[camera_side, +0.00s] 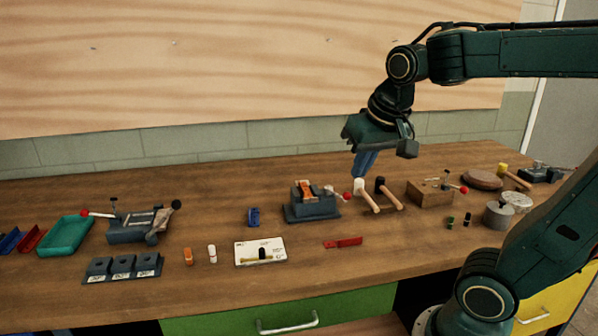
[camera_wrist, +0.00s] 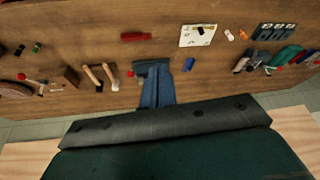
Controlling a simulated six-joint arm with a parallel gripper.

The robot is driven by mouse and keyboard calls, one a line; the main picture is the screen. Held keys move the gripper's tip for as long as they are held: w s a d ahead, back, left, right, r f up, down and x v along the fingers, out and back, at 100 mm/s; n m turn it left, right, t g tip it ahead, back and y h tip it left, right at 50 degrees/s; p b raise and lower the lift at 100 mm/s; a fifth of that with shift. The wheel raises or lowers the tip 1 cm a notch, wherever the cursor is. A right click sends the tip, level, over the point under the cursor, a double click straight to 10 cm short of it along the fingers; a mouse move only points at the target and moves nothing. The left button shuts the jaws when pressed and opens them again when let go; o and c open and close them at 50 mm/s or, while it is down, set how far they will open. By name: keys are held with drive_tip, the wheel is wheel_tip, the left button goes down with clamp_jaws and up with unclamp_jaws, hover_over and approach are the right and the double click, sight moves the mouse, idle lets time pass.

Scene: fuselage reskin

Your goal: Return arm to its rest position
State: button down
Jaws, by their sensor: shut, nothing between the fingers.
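My gripper (camera_side: 365,163) hangs above the back middle of the workbench in the side view, its blue fingers pointing down. The fingers are together with nothing between them. In the wrist view my gripper (camera_wrist: 157,92) shows as a blue shape over the bench, with the dark vise partly behind it. In the side view it is up and to the right of the vise with an orange part (camera_side: 305,190), and just above two mallets (camera_side: 366,194). It appears clear of them. My upper arm reaches in from the right.
The wooden bench (camera_side: 210,285) holds a teal tray (camera_side: 66,236), a grey fixture (camera_side: 133,227), a white card (camera_side: 260,251), a red piece (camera_side: 343,242), a wooden block (camera_side: 429,192) and a grey cylinder (camera_side: 497,215). A plywood panel (camera_side: 200,60) stands behind. The air above the bench's left is free.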

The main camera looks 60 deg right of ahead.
drive_tip(key=s+a+f+n+t+y, duration=0.1)
drive_tip(key=s+a+f+n+y, duration=0.1)
drive_tip(key=s+a+n, duration=0.4)
drive_tip(key=shift+s+a+f, duration=0.35)
drive_tip(key=shift+s+f, duration=0.05)
drive_tip(key=shift+s, duration=0.1)
idle(0.6)
